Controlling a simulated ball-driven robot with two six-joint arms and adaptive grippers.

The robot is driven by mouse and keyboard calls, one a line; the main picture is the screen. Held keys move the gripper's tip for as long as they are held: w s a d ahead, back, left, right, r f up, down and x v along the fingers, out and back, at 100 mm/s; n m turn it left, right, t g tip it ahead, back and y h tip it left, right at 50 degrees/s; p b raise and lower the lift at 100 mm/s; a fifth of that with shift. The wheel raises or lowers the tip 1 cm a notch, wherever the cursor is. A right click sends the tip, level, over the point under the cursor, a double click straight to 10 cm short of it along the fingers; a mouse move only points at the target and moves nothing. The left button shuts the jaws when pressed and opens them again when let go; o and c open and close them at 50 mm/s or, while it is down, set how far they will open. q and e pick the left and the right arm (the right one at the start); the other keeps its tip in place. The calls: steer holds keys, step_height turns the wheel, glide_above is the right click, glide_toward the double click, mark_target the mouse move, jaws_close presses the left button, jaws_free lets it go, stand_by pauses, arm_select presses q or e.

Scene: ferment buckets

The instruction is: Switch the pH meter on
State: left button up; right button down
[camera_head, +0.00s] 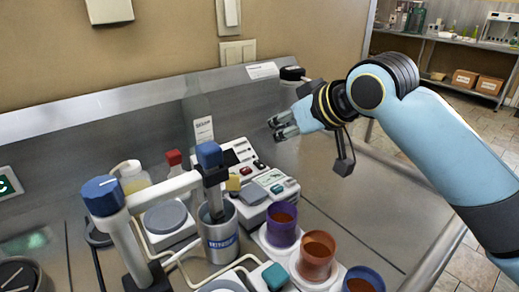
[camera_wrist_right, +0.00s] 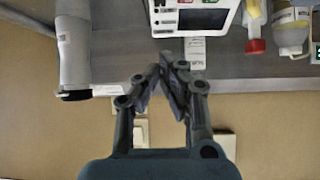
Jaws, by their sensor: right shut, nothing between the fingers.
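My right gripper (camera_head: 280,127) is shut and empty, in the air behind and to the right of the bench devices. In the right wrist view its fingertips (camera_wrist_right: 170,67) meet near a white device. That seems to be the white panel (camera_head: 241,156) with a dark screen and red and green buttons, also seen in the right wrist view (camera_wrist_right: 196,22). In front of it is a small meter (camera_head: 270,180) with a pale display and a teal button. I cannot tell which is the pH meter, or whether either is on. My left gripper is not in view.
Several cups, with a purple one (camera_head: 281,224) and an orange one (camera_head: 316,255), stand in front of the meter. A steel beaker (camera_head: 219,233) and a blue-topped stand (camera_head: 126,232) are to the left. The steel bench at right (camera_head: 365,215) is clear.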

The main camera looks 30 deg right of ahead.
glide_above(252, 159)
steer(key=s, duration=0.4)
steer(key=f, duration=0.4)
steer(key=shift+w+d+f, duration=0.25)
steer(key=shift+d, duration=0.05)
step_height(252, 159, down, 3)
steer(key=shift+r, duration=0.2)
steer(key=shift+f, duration=0.5)
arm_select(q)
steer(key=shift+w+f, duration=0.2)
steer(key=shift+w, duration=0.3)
arm_select(e)
steer(key=shift+w+f, duration=0.1)
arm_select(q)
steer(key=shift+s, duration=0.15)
arm_select(e)
steer(key=g+p, duration=0.1)
steer(key=p, duration=0.2)
steer(key=g+p, duration=0.1)
steer(key=p, duration=0.2)
steer(key=shift+w+a+f, duration=0.1)
steer(key=shift+w, duration=0.25)
steer(key=shift+f+p, duration=0.3)
steer(key=shift+p, duration=0.3)
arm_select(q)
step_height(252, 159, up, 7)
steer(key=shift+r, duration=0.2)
arm_select(e)
steer(key=shift+f, duration=0.1)
